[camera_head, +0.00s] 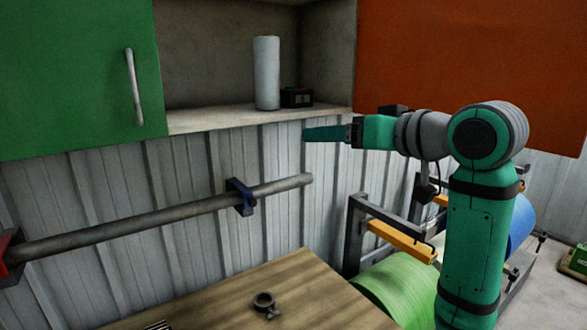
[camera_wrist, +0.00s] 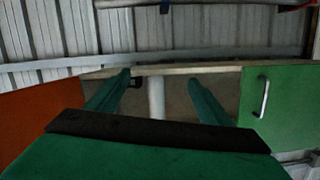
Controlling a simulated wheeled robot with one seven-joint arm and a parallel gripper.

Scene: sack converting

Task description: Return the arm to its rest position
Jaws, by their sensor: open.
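My arm reaches out from the right side of the head view, raised above the wooden table. My gripper (camera_head: 310,134) points left in front of the ribbed metal wall, just below the shelf edge. In the wrist view, the two green fingers of my gripper (camera_wrist: 159,78) stand wide apart with nothing held between them. A white roll (camera_wrist: 156,98) shows in the gap between the fingers, beyond them. In the head view this white roll (camera_head: 266,73) stands upright on the shelf (camera_head: 210,121), apart from my gripper.
A small black box (camera_head: 297,97) sits beside the roll. A green cabinet door (camera_head: 75,75) and an orange panel (camera_head: 460,55) flank the shelf. A grey pipe (camera_head: 130,220) runs along the wall. A ring clamp (camera_head: 263,302) lies on the table (camera_head: 310,290). A green roll (camera_head: 400,285) lies right.

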